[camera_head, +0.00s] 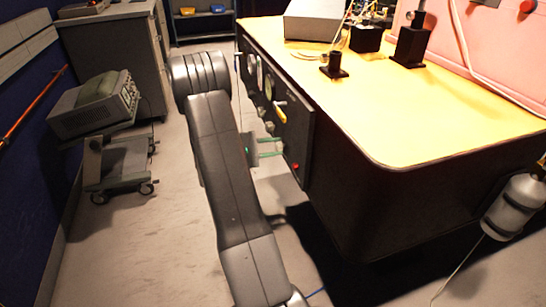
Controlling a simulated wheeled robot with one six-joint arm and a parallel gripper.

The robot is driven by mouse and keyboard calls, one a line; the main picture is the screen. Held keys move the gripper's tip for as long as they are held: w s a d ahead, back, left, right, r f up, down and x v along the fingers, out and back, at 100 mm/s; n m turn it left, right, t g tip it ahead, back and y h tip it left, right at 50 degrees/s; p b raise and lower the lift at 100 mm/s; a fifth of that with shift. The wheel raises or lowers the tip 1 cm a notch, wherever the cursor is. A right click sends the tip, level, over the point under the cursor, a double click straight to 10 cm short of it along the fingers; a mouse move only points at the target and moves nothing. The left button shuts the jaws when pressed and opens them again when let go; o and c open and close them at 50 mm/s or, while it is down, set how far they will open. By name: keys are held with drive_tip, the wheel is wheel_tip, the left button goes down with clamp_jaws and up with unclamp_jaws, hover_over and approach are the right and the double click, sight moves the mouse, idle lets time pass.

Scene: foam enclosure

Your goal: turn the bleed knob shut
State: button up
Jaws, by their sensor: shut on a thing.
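A dark panel (310,128) on the side of the yellow-topped bench carries round gauges, a yellow-handled lever (280,111) and several small knobs. My gripper (281,146) reaches the lower part of this panel from the left, its two greenish fingers one above the other. It is shut on a small knob at the panel face, which appears to be the bleed knob. The fingers and the small size hide most of that knob, and its turn angle cannot be told. A red button (295,166) sits low on the panel, just right of the fingertips.
The yellow bench top (420,110) holds black fixtures and a grey box (313,20). A cart (115,160) with a grey instrument (95,105) stands at left. A grey cylinder (515,205) hangs at the bench's right end.

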drive_tip(key=shift+f+m+t+b, duration=0.2)
drive_tip(key=shift+m+t+b, duration=0.1)
drive_tip(key=shift+m+b, duration=2.6)
drive_tip(key=shift+r+n+b, duration=0.1)
drive_tip(key=shift+n+b, duration=0.2)
drive_tip(key=shift+b, duration=0.2)
drive_tip(key=shift+s, duration=0.1)
drive_tip(key=o, duration=1)
drive_tip(key=shift+c, duration=0.2)
drive_tip(key=p+v, duration=0.3)
drive_tip(key=v, duration=1.1)
drive_tip(key=shift+r, duration=0.3)
drive_tip(key=shift+d, duration=0.15)
